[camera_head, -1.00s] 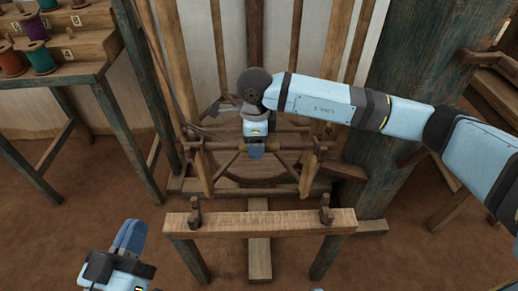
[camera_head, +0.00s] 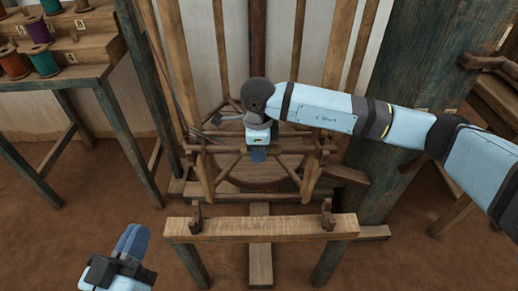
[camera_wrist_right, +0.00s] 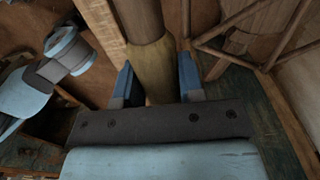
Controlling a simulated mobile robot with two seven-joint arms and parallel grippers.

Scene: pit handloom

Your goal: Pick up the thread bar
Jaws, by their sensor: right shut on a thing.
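The thread bar (camera_head: 215,149) is a brown wooden bar lying level across the loom frame. My right gripper (camera_head: 258,158) reaches down onto its middle. In the right wrist view, the fingers of the right gripper (camera_wrist_right: 156,82) stand on both sides of the bar's paler section (camera_wrist_right: 154,68), shut on it. The finger tips and part of the bar are hidden by the hand in the head view. My left gripper (camera_head: 134,238) is low at the left, away from the bar, its blue fingers close together and empty.
A wooden beam with two upright brackets (camera_head: 280,228) stands in front of the loom. Tall loom posts (camera_head: 194,100) rise around the bar. A rack with thread spools (camera_head: 43,61) is at the upper left. A thick dark post (camera_head: 395,130) stands at the right. Bare floor lies at left.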

